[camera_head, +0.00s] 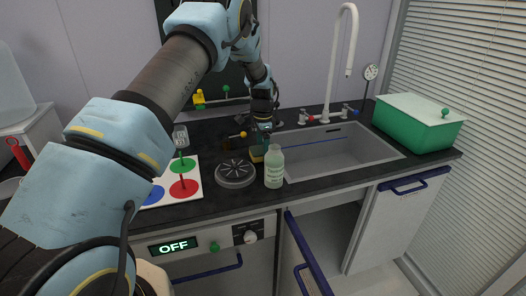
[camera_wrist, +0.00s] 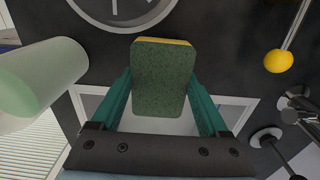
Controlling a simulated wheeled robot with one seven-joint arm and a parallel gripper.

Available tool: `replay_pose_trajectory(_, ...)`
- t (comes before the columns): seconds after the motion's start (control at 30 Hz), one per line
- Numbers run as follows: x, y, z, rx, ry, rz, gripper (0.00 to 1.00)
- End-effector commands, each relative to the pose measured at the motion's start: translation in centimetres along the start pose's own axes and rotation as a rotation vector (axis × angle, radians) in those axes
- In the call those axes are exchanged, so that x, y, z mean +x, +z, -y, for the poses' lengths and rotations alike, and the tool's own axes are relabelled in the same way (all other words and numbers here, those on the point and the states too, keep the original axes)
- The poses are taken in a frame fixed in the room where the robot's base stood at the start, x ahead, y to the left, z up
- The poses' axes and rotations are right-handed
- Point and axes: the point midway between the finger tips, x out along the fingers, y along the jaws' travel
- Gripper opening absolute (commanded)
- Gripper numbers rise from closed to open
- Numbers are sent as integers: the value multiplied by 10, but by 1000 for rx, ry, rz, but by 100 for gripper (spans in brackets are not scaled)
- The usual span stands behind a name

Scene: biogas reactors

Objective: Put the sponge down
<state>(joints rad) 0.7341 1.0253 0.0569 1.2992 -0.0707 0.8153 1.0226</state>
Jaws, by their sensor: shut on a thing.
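The sponge (camera_wrist: 160,80) has a dark green rough face and a yellow layer along one edge. My gripper (camera_wrist: 160,74) is shut on it, with one teal finger on each side in the wrist view. In the head view my gripper (camera_head: 263,137) points down over the black counter, left of the sink. A little of the sponge (camera_head: 257,154) shows below it, partly behind a pale green bottle. I cannot tell whether the sponge touches the counter.
The bottle (camera_head: 274,169) stands very close to the sponge, and a round grey ribbed disc (camera_head: 235,174) lies to its left. The sink (camera_head: 325,152) is right of them, with a tall tap (camera_head: 333,70) behind. A green box (camera_head: 415,122) stands far right. A board with coloured circles (camera_head: 178,182) lies left.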

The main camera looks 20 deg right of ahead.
Motion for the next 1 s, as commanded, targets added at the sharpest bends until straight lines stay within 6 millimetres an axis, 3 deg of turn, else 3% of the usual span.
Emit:
replay_pose_trajectory(0.13,15,0,0,1,0,1,0)
replay_pose_trajectory(0.47,20,0,0,1,0,0,0)
replay_pose_trajectory(0.5,20,0,0,1,-1,0,80)
replay_pose_trajectory(0.7,19,0,0,1,0,0,100)
replay_pose_trajectory(1.0,13,0,0,1,0,0,100)
